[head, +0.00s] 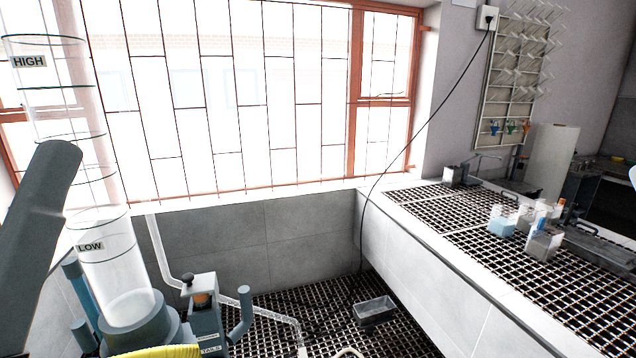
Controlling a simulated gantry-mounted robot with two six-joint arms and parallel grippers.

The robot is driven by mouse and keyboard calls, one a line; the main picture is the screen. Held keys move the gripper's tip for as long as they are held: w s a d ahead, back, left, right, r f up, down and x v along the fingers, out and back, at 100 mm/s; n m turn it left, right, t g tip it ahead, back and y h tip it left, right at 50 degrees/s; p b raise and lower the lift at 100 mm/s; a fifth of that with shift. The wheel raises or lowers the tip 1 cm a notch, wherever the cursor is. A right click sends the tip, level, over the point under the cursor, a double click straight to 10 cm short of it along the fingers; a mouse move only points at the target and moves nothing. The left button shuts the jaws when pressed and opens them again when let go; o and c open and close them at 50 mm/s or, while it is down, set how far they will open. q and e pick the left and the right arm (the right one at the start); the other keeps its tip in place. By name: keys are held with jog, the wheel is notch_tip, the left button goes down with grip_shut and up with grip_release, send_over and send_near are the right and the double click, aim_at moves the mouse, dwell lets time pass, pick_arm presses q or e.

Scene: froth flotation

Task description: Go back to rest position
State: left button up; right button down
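Neither of my grippers can be made out in the head view. A dark grey angled bar (38,225) crosses the left edge in front of the column, and I cannot tell whether it is part of my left arm. A small white piece (632,177) is cut off at the right edge, too little of it to identify. No gripper fingers show, and nothing is seen held.
A clear flotation column (118,270) marked HIGH and LOW stands at left. A grey tails box (205,315) stands beside it. A metal tray (374,310) lies on the lower grating. Bottles (502,221) stand on the right bench grating (470,245). A black cable hangs across.

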pick_arm(q)
notch_tip(320, 180, up, 37)
jog(key=w+p, duration=0.1)
jog(key=p, duration=3.7)
jog(key=shift+g, duration=0.3)
jog(key=shift+w+r, duration=0.1)
